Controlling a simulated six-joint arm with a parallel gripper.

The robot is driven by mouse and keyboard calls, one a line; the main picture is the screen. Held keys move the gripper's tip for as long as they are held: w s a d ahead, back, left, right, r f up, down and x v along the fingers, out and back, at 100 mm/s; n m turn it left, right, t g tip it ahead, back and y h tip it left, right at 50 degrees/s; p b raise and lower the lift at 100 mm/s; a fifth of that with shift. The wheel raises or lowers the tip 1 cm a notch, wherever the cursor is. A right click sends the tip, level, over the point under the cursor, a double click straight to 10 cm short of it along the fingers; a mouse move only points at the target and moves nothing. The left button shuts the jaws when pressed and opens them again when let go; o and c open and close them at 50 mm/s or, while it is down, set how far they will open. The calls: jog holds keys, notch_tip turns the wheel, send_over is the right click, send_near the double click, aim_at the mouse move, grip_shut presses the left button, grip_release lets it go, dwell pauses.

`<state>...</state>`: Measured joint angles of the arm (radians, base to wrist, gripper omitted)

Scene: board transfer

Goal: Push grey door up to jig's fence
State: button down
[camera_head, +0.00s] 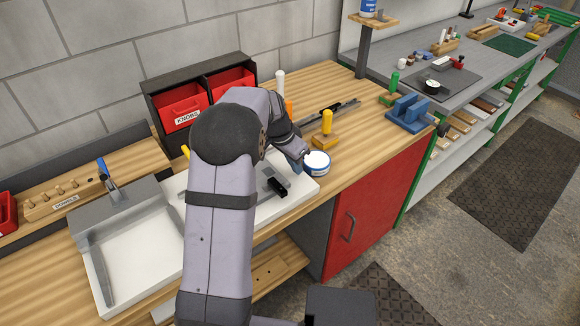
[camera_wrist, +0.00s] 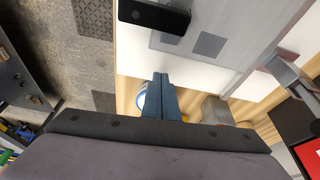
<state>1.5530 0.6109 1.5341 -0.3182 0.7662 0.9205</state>
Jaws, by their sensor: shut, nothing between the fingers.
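My gripper (camera_wrist: 162,80) is shut and empty; its blue fingers point at the near edge of a white base in the wrist view. In the head view its end (camera_head: 299,165) is beside a white and blue tin, right of the white base (camera_head: 300,190). A light grey panel (camera_wrist: 225,20), apparently the grey door, lies on the white base, with darker grey patches and a black handle or clamp (camera_wrist: 153,17). The fingertips appear apart from the panel. My arm hides most of the panel in the head view. I cannot tell for certain which part is the fence.
The tin (camera_head: 317,162) stands close to the gripper. A yellow-handled wooden block (camera_head: 325,140) is behind it. Red bins (camera_head: 184,104) stand at the back. A grey-rimmed white tray (camera_head: 85,240) lies left of my arm. A grey metal fitting (camera_wrist: 285,75) shows in the wrist view.

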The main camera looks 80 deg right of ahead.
jog(key=shift+s+d+r, duration=0.15)
jog(key=shift+d+r, duration=0.1)
jog(key=b+v, duration=0.2)
jog(key=v, duration=0.7)
jog(key=shift+r, duration=0.25)
jog(key=shift+a+f, duration=0.1)
jog(key=shift+a, duration=0.05)
